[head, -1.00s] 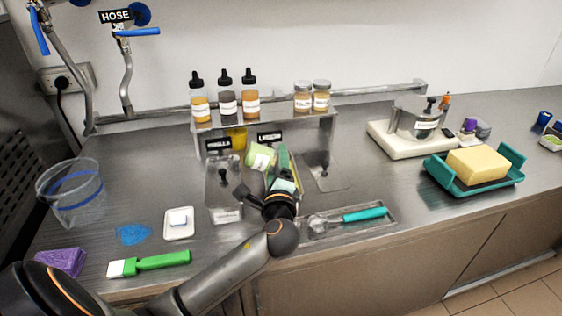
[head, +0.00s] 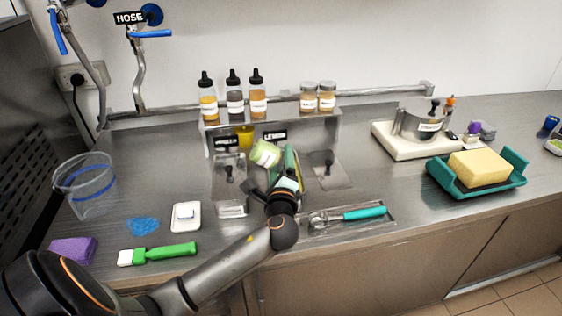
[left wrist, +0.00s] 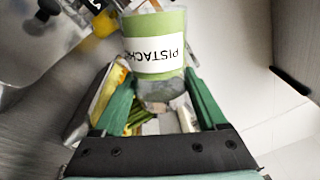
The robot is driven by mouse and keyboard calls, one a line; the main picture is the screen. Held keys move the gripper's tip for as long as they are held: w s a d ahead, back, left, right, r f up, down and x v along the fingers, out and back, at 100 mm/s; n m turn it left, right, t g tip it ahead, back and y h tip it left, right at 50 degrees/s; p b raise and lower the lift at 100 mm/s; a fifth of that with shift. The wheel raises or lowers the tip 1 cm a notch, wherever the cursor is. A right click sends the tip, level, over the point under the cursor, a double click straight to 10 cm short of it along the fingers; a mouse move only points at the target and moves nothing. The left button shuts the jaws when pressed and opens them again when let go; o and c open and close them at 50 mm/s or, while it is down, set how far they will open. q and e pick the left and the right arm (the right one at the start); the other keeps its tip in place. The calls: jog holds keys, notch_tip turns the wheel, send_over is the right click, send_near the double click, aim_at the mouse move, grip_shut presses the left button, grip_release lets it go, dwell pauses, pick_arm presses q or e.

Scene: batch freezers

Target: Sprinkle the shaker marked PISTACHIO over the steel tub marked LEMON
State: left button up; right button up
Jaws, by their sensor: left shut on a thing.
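The pistachio shaker (head: 265,153), green with a white label, is held tilted above the counter, in front of the LEMON sign (head: 274,137). Its label reads PISTACHIO in the left wrist view (left wrist: 155,50). My left gripper (head: 284,178) is shut on it; its green fingers (left wrist: 160,100) show at either side of the shaker's lower part. The lemon tub is mostly hidden behind my gripper and shaker. Yellow matter in a steel container shows beneath them in the left wrist view. My right gripper is not in view.
A lidded steel tub (head: 230,205) stands left of my gripper, by another sign. A shelf (head: 290,124) with bottles and jars is behind. A scoop (head: 350,215) lies in a tray at right. A clear pitcher (head: 85,195) and green brush (head: 160,253) are at left.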

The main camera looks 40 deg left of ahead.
pick_arm(q)
jog(key=shift+r+p, duration=0.35)
jog(key=shift+r, duration=0.4)
jog(key=shift+f+b, duration=0.7)
jog(key=shift+f, duration=0.25)
jog(key=shift+r, duration=0.1)
jog(key=x, duration=0.4)
jog(key=shift+a, duration=0.25)
dwell(0.7)
